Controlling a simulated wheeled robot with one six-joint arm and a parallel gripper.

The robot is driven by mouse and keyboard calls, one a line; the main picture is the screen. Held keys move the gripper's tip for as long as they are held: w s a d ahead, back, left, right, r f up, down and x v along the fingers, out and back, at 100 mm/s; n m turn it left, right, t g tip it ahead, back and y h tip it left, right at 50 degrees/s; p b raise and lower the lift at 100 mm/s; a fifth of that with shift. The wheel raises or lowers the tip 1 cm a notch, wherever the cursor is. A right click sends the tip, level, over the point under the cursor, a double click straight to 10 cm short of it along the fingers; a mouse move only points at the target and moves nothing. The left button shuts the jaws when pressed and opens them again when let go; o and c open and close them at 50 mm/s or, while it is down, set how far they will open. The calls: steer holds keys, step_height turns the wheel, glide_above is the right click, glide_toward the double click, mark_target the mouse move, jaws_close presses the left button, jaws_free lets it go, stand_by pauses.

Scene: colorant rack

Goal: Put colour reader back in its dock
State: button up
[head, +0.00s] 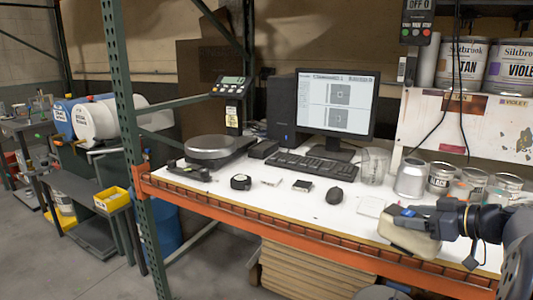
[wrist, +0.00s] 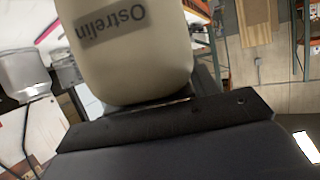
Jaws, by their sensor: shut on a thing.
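My gripper (head: 412,214) is at the right front of the bench, shut on a cream, rounded body (head: 408,238) that appears to be the colour reader. This body hangs over the bench's front edge. In the wrist view the cream body (wrist: 125,60) fills the top middle, with a dark label reading "Ostrelin" upside down. The dark gripper (wrist: 165,112) lies across its lower end. I cannot tell for certain which thing is the dock. A small black-and-white piece (head: 302,186) and a black box (head: 263,149) stand on the bench.
The white bench (head: 265,205) has an orange front beam (head: 220,208). A monitor (head: 337,103), keyboard (head: 303,165), mouse (head: 334,195), tape (head: 240,182) and round scale (head: 211,147) stand on it. Cans (head: 411,178) and a clear beaker (head: 374,166) crowd the right. A green post (head: 118,75) rises at left.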

steer(key=shift+s+r, duration=0.1)
steer(key=shift+r, duration=0.05)
steer(key=a+f+n+g+y+p, duration=0.2)
steer(key=a+f+p, duration=0.8)
steer(key=a+f, duration=0.8)
step_height(320, 180, down, 4)
steer(key=shift+a+f+n+g+y, duration=0.2)
steer(key=shift+n+g+y, duration=0.1)
steer(key=shift+n, duration=0.2)
